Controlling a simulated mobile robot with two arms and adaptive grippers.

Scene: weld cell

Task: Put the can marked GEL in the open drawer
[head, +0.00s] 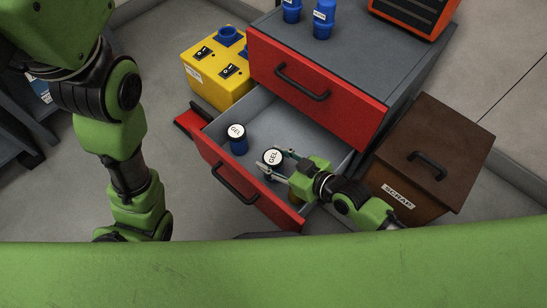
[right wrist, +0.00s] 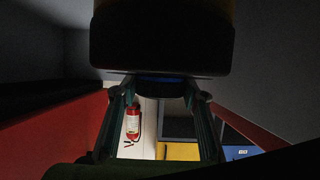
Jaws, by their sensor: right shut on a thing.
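The open drawer (head: 226,175) has a red front with a black handle and a grey inside. One can marked GEL (head: 237,132), blue with a white top, stands in its left part. A second can marked GEL (head: 272,157) is between the fingertips of my right gripper (head: 272,165), which is shut on it inside the drawer's outline. Whether this can touches the drawer floor I cannot tell. In the right wrist view, the fingers (right wrist: 160,95) flank a dark blue edge, and a large dark shape covers the top. My left gripper is hidden.
A shut red drawer (head: 320,92) is above, in the grey cabinet (head: 375,58), with blue cans (head: 324,20) on top. A yellow switch box (head: 218,88) stands behind left. A brown lidded SCRAP box (head: 430,150) stands right.

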